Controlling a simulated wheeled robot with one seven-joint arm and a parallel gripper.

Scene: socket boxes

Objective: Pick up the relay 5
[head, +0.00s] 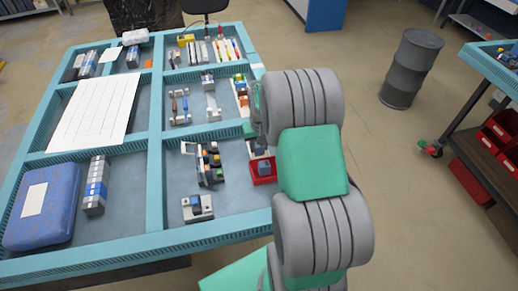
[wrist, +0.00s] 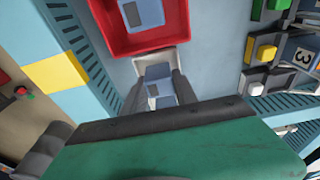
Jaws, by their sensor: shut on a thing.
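In the wrist view my gripper (wrist: 158,84) is shut on a small white and blue block (wrist: 155,71), which sits between the two dark fingers. It looks like a relay, but I cannot read a number on it. The block is just beside a red box (wrist: 118,48), apart from its near edge in the picture.
The red box (head: 262,180) holds another blue piece (wrist: 143,13). Teal ridged dividers (head: 155,185) split the table into compartments. A blue case (head: 40,225) lies at the left.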

